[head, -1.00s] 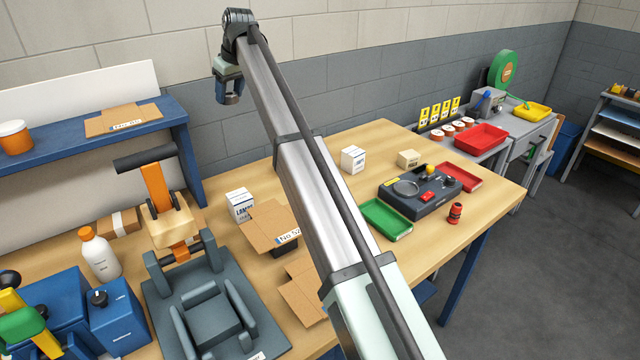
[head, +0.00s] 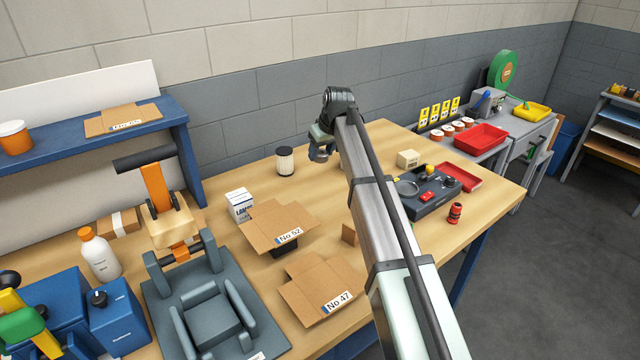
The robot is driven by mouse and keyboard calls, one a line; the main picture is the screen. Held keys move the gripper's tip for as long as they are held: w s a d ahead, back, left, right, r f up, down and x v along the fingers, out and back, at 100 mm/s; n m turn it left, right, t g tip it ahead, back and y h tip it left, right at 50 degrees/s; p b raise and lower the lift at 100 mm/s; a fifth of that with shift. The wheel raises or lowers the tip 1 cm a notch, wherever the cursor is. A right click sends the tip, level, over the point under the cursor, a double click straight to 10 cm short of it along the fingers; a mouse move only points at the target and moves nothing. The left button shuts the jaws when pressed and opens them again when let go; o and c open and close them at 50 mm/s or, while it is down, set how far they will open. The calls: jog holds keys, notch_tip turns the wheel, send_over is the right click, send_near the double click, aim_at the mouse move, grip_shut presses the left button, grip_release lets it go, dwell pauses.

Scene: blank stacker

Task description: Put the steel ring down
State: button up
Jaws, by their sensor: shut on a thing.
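My gripper (head: 321,153) is in the head view, at the end of my arm over the back middle of the wooden bench (head: 345,140). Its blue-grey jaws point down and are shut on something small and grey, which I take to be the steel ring. The jaws hide most of it, and its shape is too small to make out. The gap between the jaws and the bench cannot be judged well.
Cartons No 52 (head: 265,222) and No 47 (head: 320,280) lie nearer. A dark caddy (head: 440,205) and a red tray (head: 460,178) are to the right. Bare bench lies between canister and arm.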

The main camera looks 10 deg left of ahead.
aim_at(326, 159)
jog(key=shift+w+a+r, duration=0.15)
jog(key=shift+w+a, duration=0.05)
jog(key=shift+w, duration=0.4)
jog(key=shift+f, duration=4.9)
jog(key=shift+f, duration=0.1)
jog(key=o, duration=1.2)
jog(key=shift+o, duration=0.2)
jog(key=v, duration=1.2)
